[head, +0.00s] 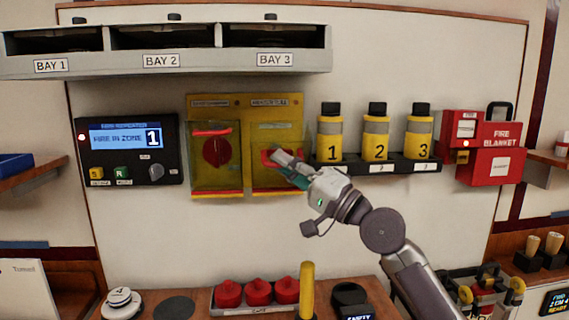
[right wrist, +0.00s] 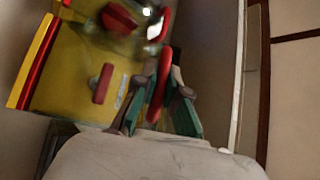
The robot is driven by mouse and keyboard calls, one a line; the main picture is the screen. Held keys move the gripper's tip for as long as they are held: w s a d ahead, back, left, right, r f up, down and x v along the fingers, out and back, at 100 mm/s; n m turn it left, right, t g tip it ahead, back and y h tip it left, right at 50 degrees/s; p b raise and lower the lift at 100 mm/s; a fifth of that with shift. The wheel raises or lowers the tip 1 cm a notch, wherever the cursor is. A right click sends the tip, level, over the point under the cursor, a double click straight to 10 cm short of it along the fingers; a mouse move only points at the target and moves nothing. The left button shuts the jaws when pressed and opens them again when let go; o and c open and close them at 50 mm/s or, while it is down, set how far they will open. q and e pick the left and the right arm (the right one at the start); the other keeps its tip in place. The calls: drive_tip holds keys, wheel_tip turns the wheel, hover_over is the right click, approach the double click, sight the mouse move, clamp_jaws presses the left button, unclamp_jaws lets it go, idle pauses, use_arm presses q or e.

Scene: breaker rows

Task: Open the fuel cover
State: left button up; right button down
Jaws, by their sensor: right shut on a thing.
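A yellow panel (head: 245,103) on the wall carries two clear covers with red edges; its small labels are too blurred to read. The left cover (head: 230,175) lies over a red rotary knob (head: 217,152). The right cover (head: 262,180) has its red handle (head: 268,159) well below the panel's top and appears tilted outward. My right gripper (head: 287,164) is at this handle and hides part of it. In the right wrist view my gripper (right wrist: 160,106) is shut on the red handle (right wrist: 164,70). My left gripper is out of view.
Three yellow bottles (head: 375,135) stand on a black rack just right of the panel. A display unit (head: 128,150) is to the left, and a shelf with bays (head: 165,62) is above. A yellow upright handle (head: 307,285) rises from the counter below.

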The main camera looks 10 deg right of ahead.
drive_tip(key=c, duration=1.2)
unclamp_jaws()
drive_tip(key=v, duration=1.2)
